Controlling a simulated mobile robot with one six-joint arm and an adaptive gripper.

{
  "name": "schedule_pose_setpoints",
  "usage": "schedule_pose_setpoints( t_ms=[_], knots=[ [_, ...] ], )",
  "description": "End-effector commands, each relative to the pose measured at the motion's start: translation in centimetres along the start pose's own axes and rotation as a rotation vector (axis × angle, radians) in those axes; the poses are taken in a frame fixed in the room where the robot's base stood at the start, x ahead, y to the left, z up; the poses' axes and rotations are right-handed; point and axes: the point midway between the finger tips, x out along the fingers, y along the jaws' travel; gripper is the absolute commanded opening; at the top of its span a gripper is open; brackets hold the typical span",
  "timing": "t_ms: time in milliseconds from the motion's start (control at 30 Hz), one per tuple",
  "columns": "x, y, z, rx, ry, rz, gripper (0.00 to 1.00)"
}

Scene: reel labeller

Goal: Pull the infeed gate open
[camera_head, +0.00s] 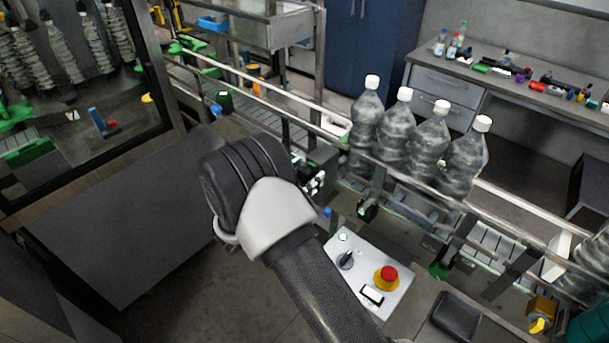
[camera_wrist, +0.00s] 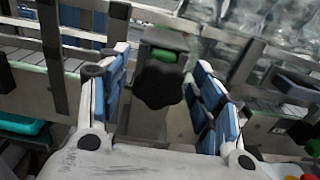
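My gripper (camera_wrist: 164,62) is open in the wrist view, its blue-padded fingers apart on the left and right. A dark lobed knob (camera_wrist: 158,88) with a green part above it shows between the fingers, with visible space on both sides. Whether the knob lies between the pads or beyond them, I cannot tell. In the head view my wrist and forearm hide the fingers and what lies under them. I cannot pick out the infeed gate for certain in either view.
Several clear bottles with white caps (camera_head: 402,122) stand on the conveyor, right of my arm. A control panel (camera_head: 398,262) with a red emergency button (camera_head: 386,277) lies beside my forearm. Conveyor rails (camera_head: 262,88) run diagonally past my wrist. A dark cabinet (camera_head: 115,225) stands at left.

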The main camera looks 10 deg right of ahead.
Motion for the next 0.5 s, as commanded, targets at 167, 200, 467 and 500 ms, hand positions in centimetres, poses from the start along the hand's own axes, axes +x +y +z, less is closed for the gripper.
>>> schedule_pose_setpoints(
  t_ms=[167, 200, 467, 500],
  knots=[
    [-0.03, 0.0, 0.0, 0.0, 0.0, 0.0, 0.46],
    [-0.03, 0.0, 0.01, 0.0, 0.0, 0.0, 0.43],
    [-0.04, 0.0, 0.01, 0.0, 0.0, 0.0, 0.26],
    [-0.04, 0.0, 0.01, 0.0, 0.0, 0.0, 0.23]
  ],
)
